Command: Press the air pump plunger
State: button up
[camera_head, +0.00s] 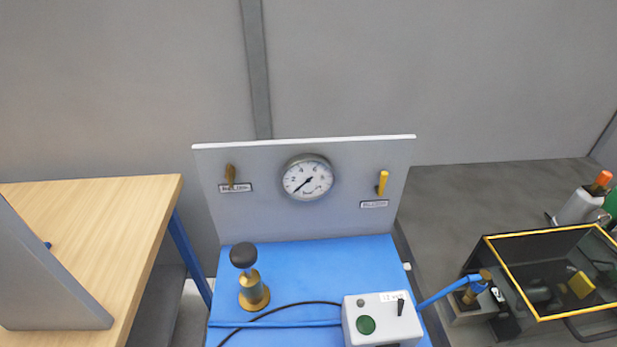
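The air pump stands on a blue bench top (300,267). It has a brass body (252,290) and a black rounded plunger knob (243,255). The knob sits above the body on a short stem and looks raised. Nothing touches it. My gripper is not in this view.
A grey panel behind the pump carries a pressure gauge (308,178), a brown lever (230,176) and a yellow lever (382,182). A white control box (382,318) with a green button stands to the right. A wooden table (95,225) is at left, a yellow-edged case (540,317) at right.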

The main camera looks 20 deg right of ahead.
aim_at(244, 256)
jog(key=k+j+z, duration=0.45)
jog(key=k+j, duration=0.15)
jog(key=k, duration=0.15)
